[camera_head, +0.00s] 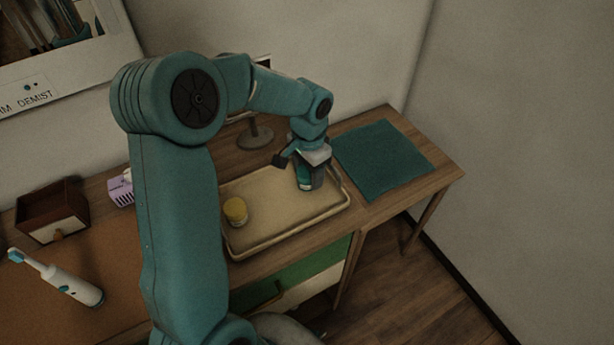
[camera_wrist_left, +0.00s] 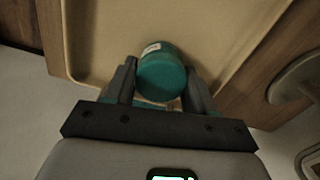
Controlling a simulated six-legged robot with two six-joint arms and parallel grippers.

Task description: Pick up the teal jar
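The teal jar (camera_head: 304,181) is at the right end of the tan tray (camera_head: 286,238), below my left gripper (camera_head: 312,176). In the left wrist view the round teal lid of the jar (camera_wrist_left: 162,78) faces the camera, with a pale label on its side. The fingers of my left gripper (camera_wrist_left: 162,84) are on both sides of the jar, very close to it. I cannot tell whether they press on it. The jar looks upright; its base is partly hidden. My right gripper is not in view.
A yellow-lidded jar (camera_head: 236,211) stands on the tray's left part. A teal cloth (camera_head: 382,159) lies right of the tray. A round stand (camera_head: 255,135) is behind it. A small wooden drawer box (camera_head: 52,212), a purple item (camera_head: 121,189) and an electric toothbrush (camera_head: 62,281) are at left.

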